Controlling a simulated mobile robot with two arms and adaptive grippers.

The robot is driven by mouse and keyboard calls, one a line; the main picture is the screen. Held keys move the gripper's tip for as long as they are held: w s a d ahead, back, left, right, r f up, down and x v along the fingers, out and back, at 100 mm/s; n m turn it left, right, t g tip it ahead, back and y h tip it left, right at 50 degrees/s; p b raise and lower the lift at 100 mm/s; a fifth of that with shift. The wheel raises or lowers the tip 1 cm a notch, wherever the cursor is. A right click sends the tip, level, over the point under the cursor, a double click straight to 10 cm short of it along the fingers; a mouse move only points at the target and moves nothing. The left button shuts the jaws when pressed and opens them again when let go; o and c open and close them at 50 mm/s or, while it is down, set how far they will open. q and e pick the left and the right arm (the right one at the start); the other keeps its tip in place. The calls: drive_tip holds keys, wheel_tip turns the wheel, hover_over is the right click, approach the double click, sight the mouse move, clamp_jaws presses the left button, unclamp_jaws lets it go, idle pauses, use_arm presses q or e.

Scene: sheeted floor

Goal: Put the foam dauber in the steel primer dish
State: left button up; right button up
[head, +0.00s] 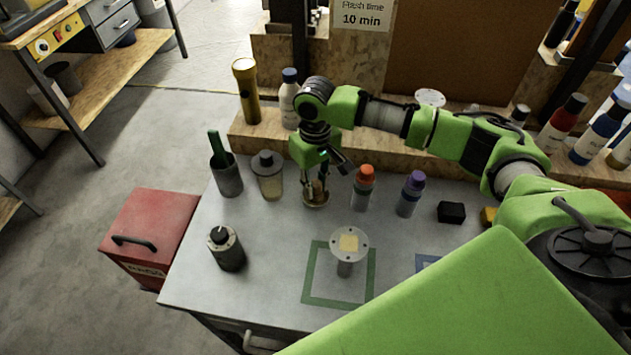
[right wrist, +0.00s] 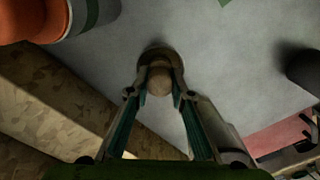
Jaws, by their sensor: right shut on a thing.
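My right gripper (head: 317,188) points down at the back middle of the grey bench. In the right wrist view its fingers (right wrist: 160,92) are shut on a tan, round-topped thing, which I take to be the foam dauber (right wrist: 159,80). A brassy, round, dish-like thing (head: 316,201) shows directly under the fingertips; it may be the steel primer dish, but the fingers partly hide it. I cannot tell whether the dauber touches its bottom. My left gripper is not in view.
Orange-capped (head: 363,190) and purple-capped (head: 410,195) bottles stand right. A round plate on a post (head: 348,245) and a dark canister (head: 227,250) are in front. A wooden ledge (head: 250,146) runs behind.

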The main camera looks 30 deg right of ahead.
sight(315, 182)
drive_tip(key=o, duration=1)
drive_tip(key=shift+f, duration=0.15)
drive_tip(key=shift+o, duration=0.2)
wheel_tip(315, 182, up, 12)
drive_tip(key=b, duration=0.2)
